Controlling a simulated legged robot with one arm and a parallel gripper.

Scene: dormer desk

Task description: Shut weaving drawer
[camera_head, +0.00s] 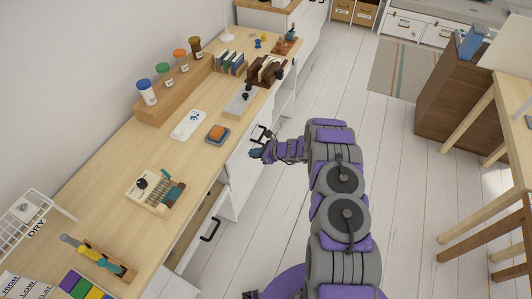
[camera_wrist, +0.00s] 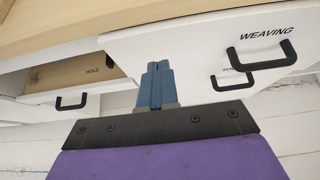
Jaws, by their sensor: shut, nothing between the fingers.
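The weaving drawer's white front (camera_wrist: 200,52), lettered WEAVING, fills the upper right of the wrist view. Its black bar handle (camera_wrist: 262,56) is at the right. My gripper (camera_wrist: 157,68) has its blue fingers together and empty, in front of the white front and left of that handle. I cannot tell whether the fingertips touch it. In the head view my gripper (camera_head: 256,152) is beside the desk's front, close to a black handle (camera_head: 264,137). How far the weaving drawer stands out is hard to judge.
Another open drawer, with black handle (camera_head: 210,230), is at the lower left. A second handle (camera_wrist: 232,82) shows behind the weaving handle. The wooden desktop (camera_head: 110,165) holds jars, a sponge and tools. The white plank floor (camera_head: 390,150) is clear to the right.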

